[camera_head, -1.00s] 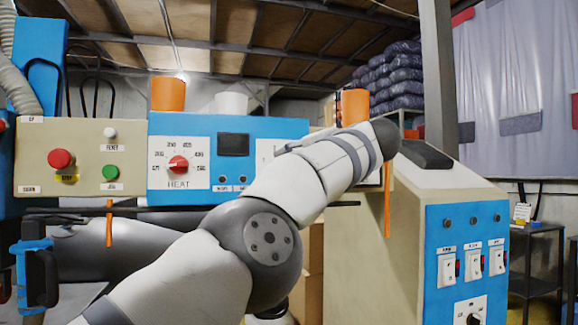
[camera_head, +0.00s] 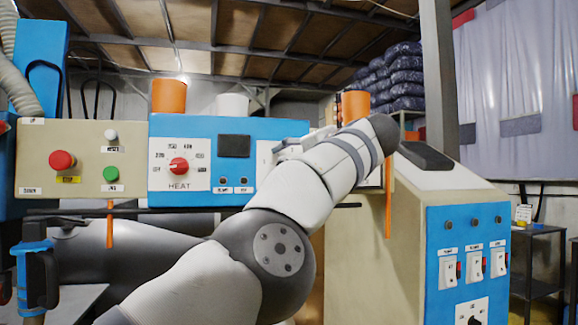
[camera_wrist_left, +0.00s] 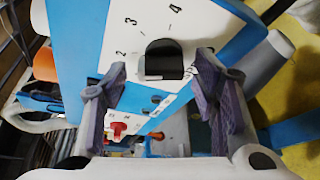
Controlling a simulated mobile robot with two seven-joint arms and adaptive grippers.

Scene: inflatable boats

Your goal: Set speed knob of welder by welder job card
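The black knob (camera_wrist_left: 163,60) is on the welder's white dial plate, with 2, 3 and 4 printed around it; its pointer direction is not clear. My left gripper (camera_wrist_left: 160,92) is open, its two fingers apart on either side just below the knob in the wrist view; I cannot tell whether they touch it. In the head view my arm covers this dial, and the gripper is mostly hidden. The welder's blue panel (camera_head: 192,135) carries a red HEAT knob (camera_head: 179,166), which also shows in the wrist view (camera_wrist_left: 118,130). My right gripper is out of view. I cannot make out a job card.
A beige box (camera_head: 85,135) with red and green buttons stands left of the blue panel. A beige cabinet (camera_head: 365,255) with switches stands at the right. Orange (camera_head: 168,96) and white (camera_head: 232,104) cylinders stand on top. A small card-like item (camera_head: 523,214) sits on a far stand.

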